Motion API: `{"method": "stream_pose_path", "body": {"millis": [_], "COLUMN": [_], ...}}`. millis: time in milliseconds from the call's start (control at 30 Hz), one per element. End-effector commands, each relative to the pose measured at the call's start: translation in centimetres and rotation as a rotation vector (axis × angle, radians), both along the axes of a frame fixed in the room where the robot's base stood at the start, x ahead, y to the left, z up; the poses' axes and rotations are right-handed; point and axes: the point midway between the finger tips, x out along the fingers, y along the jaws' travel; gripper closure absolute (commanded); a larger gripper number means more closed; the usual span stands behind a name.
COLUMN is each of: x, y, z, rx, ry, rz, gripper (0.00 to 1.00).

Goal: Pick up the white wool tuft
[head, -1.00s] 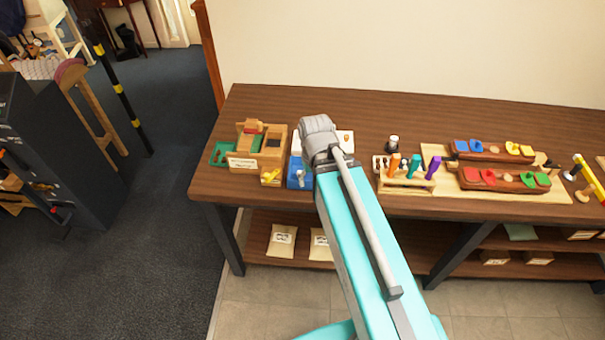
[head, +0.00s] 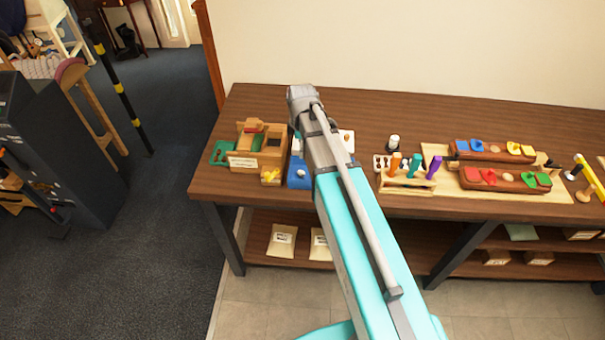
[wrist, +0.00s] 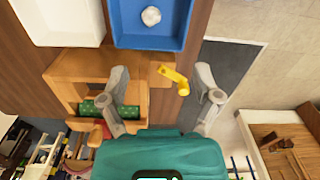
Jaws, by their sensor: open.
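The white wool tuft (wrist: 151,16) is a small round pale clump. It lies in the blue tray (wrist: 121,28) at the top of the wrist view. In the head view the blue tray (head: 297,181) is partly hidden by my arm, with a small pale spot in it. My gripper (wrist: 161,72) is open and empty, its fingers spread over the wooden box with the yellow crank. The tuft is beyond the fingertips, not between them. In the head view my gripper is hidden behind my wrist.
The wooden box (wrist: 72,68) with a green roller and yellow crank (wrist: 175,79) stands beside the blue tray. A white tray (wrist: 62,39) adjoins it. A rack with coloured handles (head: 405,188) stands right of my arm. The back of the table is largely clear.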

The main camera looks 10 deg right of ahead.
Motion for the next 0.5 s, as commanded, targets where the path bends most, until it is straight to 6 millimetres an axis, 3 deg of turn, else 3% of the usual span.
{"method": "stream_pose_path", "body": {"millis": [133, 500], "x": [1.17, 1.36], "y": [-0.01, -0.06], "z": [-0.04, -0.04], "rx": [0.000, 0.000], "ry": [0.000, 0.000], "rz": [0.098, 0.137], "gripper": [0.19, 0.19]}}
